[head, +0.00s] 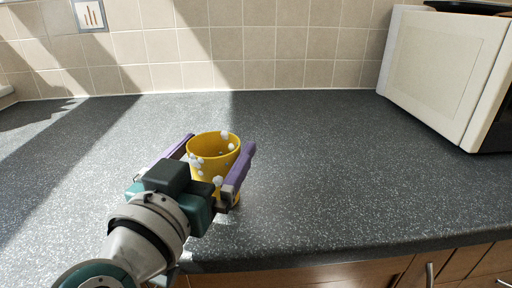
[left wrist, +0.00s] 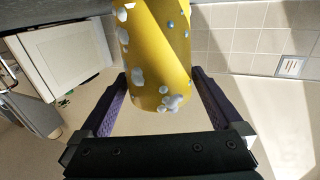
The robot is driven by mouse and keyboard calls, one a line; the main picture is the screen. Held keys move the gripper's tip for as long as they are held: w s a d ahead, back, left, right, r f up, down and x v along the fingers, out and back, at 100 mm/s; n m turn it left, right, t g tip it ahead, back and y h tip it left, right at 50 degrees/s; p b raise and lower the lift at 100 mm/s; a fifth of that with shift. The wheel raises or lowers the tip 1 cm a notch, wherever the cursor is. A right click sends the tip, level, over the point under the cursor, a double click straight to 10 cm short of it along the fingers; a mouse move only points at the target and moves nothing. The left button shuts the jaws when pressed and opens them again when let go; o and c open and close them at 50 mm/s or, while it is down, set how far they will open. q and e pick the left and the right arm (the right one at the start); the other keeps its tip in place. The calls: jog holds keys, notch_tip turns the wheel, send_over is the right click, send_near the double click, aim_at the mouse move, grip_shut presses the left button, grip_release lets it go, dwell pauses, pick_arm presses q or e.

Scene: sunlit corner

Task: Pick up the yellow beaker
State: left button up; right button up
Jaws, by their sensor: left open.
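The yellow beaker (head: 228,163) stands upright on the dark speckled worktop (head: 330,180), with white and pale spots on its side. My left gripper (head: 216,155) is open, with one purple finger on each side of the beaker. In the left wrist view the beaker (left wrist: 158,55) shows between the two fingers (left wrist: 160,88), with a visible gap on each side. The lower front of the beaker is partly hidden by my gripper in the head view. My right gripper is in neither view.
A white microwave (head: 440,70) stands at the back right. A tiled wall (head: 270,50) with a socket plate (head: 90,15) closes the back. The worktop around the beaker is clear. Its front edge lies near, above wooden cupboards (head: 300,277).

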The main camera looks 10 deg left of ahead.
pick_arm(q)
jog(key=shift+w, duration=0.2)
jog(key=c, duration=1)
jog(key=shift+c, duration=0.4)
jog(key=shift+r, duration=0.1)
